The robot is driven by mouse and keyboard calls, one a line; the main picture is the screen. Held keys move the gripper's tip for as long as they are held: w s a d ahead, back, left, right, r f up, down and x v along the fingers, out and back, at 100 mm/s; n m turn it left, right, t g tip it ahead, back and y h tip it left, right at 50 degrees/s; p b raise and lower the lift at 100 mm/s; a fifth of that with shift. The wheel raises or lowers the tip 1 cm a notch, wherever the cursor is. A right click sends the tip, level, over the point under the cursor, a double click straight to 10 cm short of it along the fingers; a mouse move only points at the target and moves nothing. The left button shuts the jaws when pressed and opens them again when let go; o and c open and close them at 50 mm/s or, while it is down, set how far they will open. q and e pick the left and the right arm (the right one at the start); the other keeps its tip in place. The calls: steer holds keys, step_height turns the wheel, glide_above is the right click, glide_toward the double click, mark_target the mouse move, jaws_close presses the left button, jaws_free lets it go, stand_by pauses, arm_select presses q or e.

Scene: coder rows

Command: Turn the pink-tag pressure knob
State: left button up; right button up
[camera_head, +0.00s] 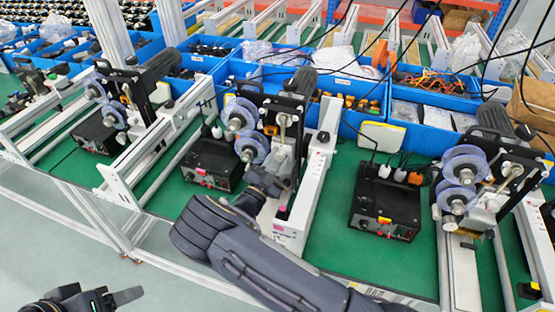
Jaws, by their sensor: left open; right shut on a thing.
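The middle coder machine (290,125) stands on a green bench, with two clear-blue rollers on its left side. A small pink tag (283,213) shows low on its front, just below and right of my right gripper. My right gripper (268,183) reaches in from the bottom right and is shut at the machine's lower front. The pressure knob lies between its fingers, mostly hidden by the fingers and wrist. My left gripper (118,299) is open and empty at the bottom left corner, in front of the bench and away from the machines.
Similar coder machines stand at the left (125,100) and right (480,180). Black control boxes (212,163) and (386,208) sit on either side of the middle machine. White rails (318,180) run between stations. Blue bins (355,85) full of parts line the back. Cables hang at upper right.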

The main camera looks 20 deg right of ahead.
steer(key=o, duration=1)
steer(key=shift+c, duration=0.2)
steer(key=b+v, duration=0.2)
steer(key=v, duration=0.5)
steer(key=shift+s+a+b, duration=0.25)
steer(key=shift+s+b, duration=0.05)
steer(key=shift+b, duration=0.1)
steer(key=shift+f, duration=0.2)
